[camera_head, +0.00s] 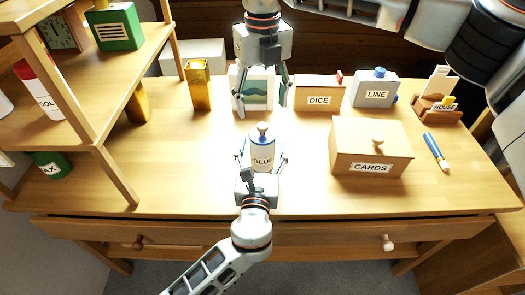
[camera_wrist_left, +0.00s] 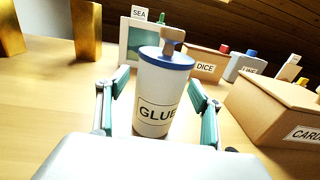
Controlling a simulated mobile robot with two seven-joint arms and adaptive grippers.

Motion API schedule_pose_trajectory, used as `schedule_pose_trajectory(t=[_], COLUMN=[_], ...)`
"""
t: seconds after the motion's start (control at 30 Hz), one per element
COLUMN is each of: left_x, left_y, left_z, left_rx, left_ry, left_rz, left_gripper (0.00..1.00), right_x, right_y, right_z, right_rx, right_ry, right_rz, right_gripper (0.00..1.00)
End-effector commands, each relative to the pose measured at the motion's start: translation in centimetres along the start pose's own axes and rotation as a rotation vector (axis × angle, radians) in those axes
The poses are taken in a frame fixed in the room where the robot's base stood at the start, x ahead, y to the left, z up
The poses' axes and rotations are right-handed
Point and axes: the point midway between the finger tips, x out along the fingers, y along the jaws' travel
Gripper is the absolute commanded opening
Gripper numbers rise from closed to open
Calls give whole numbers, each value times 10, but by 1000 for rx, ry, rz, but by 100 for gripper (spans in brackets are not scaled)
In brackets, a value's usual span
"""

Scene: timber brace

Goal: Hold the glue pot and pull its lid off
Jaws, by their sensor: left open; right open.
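The glue pot (camera_head: 263,157) is a white cylinder with a GLUE label, upright on the desk. Its blue lid (camera_head: 262,138) with a knob on top sits on it; the lid also shows in the left wrist view (camera_wrist_left: 166,60). My left gripper (camera_head: 264,158) is open, with one finger on each side of the pot; in the left wrist view (camera_wrist_left: 160,112) gaps show between fingers and pot. My right gripper (camera_head: 261,103) is open and empty, pointing down above and behind the pot, in front of the picture.
A CARDS box (camera_head: 350,150) stands right of the pot, with a blue brush (camera_head: 434,148) beyond it. A DICE box (camera_head: 318,97), a LINE box (camera_head: 372,92) and a framed picture (camera_head: 240,98) stand behind. A shelf (camera_head: 115,175) is at left. The front left desktop is clear.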

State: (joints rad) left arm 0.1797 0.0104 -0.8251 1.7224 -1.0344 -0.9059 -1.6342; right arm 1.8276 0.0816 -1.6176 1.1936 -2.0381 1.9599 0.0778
Motion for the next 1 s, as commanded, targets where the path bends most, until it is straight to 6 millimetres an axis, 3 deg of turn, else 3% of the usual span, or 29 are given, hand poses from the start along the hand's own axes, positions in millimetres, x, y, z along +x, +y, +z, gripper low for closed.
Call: schedule_pose_trajectory(t=[0.37,0.6,0.67,0.83,1.0], left_x=[7,6,6,6,6], left_y=[0,0,0,0,0], left_z=[0,0,0,0,0], left_rx=[-1,-1,-1,-1,-1], left_ry=[1,1,1,1,1], left_rz=[0,0,0,0,0], left_gripper=[66,7,6,6,6], right_x=[0,0,0,-1,-5], right_y=[0,0,0,0,-1], right_z=[0,0,0,0,-1], right_rx=[0,0,0,63,285], right_ry=[0,0,0,-2,-5], right_rz=[0,0,0,4,16], right_gripper=[62,62,69,69,69])
